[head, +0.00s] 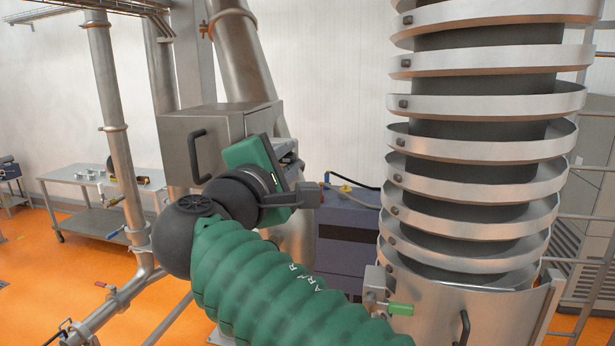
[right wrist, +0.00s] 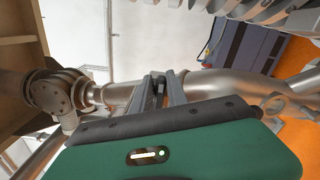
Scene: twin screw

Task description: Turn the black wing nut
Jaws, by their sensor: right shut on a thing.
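My right gripper (head: 291,158) is at the metal box and pipework in the middle of the head view, its green body hiding much of the contact. In the right wrist view its two grey fingers (right wrist: 158,86) are close together in front of a steel pipe. A small dark piece, which looks like the black wing nut (right wrist: 159,88), shows between them. The fingers are shut on it. Its shape and wings are mostly hidden by the fingers, and I cannot tell how it is turned. My left gripper is not in view.
A steel box with a black handle (head: 197,155) stands left of the gripper. A spiral conveyor (head: 470,195) rises close on the right. A blue-grey cabinet (head: 345,240) is behind. A steel table (head: 95,178) stands at the far left on the orange floor.

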